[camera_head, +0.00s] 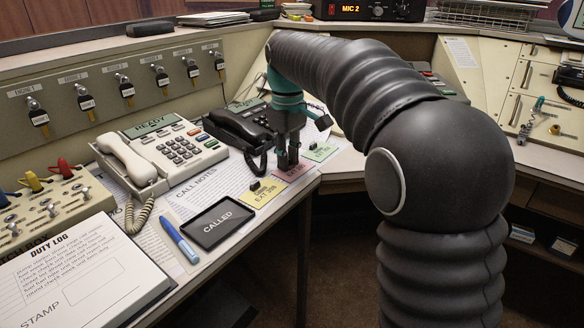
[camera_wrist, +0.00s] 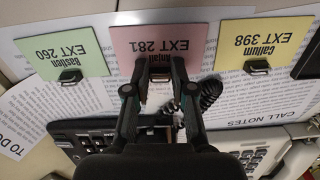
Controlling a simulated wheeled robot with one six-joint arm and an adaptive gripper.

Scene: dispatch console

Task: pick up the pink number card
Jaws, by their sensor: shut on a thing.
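The pink number card (camera_wrist: 136,43), reading "Anjali EXT 281", lies between a green and a yellow card in the wrist view. It also shows in the head view (camera_head: 294,174), partly hidden by my gripper. My gripper (camera_wrist: 160,70) points down at the pink card, its fingers shut on the card's small dark clip or handle, which they partly hide. In the head view, my gripper (camera_head: 288,162) is at the desk's front edge over the card. The card appears to lie on the desk; I cannot tell if it is lifted.
The green card (camera_head: 320,152) and yellow card (camera_head: 257,193) lie close on either side. A black phone (camera_head: 238,127) sits just behind my gripper, and a white phone (camera_head: 170,150) stands further left. A black "CALLED" tray (camera_head: 214,222) lies near the front edge.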

